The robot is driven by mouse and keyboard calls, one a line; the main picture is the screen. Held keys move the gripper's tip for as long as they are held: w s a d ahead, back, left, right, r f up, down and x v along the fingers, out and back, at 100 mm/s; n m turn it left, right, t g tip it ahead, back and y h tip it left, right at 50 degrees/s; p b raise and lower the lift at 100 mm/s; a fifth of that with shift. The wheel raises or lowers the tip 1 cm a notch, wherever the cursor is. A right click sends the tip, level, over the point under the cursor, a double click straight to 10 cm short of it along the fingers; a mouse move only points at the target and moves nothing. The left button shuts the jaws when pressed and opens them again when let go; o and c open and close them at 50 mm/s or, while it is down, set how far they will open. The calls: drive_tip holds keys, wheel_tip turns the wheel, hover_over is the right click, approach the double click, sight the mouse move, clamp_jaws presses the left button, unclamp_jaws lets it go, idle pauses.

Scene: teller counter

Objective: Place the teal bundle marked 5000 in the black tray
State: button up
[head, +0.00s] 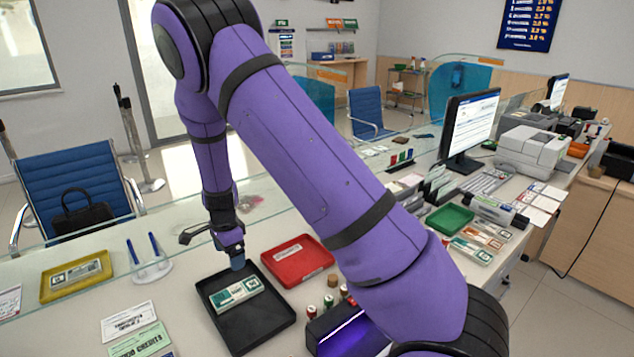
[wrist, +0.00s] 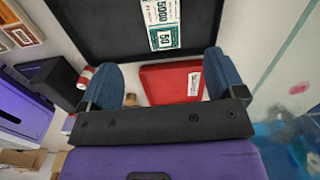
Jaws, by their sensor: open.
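The teal bundle (head: 236,293) lies flat in the black tray (head: 254,338) on the counter. In the wrist view the bundle (wrist: 160,24) shows the print 5000, and the tray's dark floor (wrist: 100,30) surrounds the part of it in view. My gripper (head: 237,262) is above the tray's far side, beyond the bundle in the head view. In the wrist view my gripper's (wrist: 162,66) two blue fingers are wide apart with nothing between them. The bundle is clear of both fingers.
A red tray (head: 318,272) with a labelled slip stands right beside the black tray. A yellow tray (head: 50,292) holding a bundle is at the left, near a pen stand (head: 152,270). Several stamps and a purple-lit device (head: 345,335) stand to the right. A glass screen runs behind.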

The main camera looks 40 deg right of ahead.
drive_tip(key=s+d+r+n+t+y, duration=0.1)
drive_tip(key=s+r+n, duration=0.4)
drive_tip(key=r, duration=0.8)
drive_tip(key=s+d+r+n+t+y, duration=0.1)
drive_tip(key=s+d+r+n, duration=0.15)
drive_tip(key=s+r, duration=0.75)
drive_tip(key=s+d+r+n+t+h, duration=0.1)
drive_tip(key=s+r+n, duration=0.4)
drive_tip(key=s, duration=0.5)
drive_tip(key=s+d+r+n+t+h, duration=0.1)
drive_tip(key=s+d+r+n+t, duration=0.1)
drive_tip(key=s+r+n, duration=0.3)
drive_tip(key=s+r, duration=0.3)
drive_tip(key=s, duration=0.1)
drive_tip(key=shift+s+d, duration=0.2)
drive_tip(key=shift+s, duration=0.2)
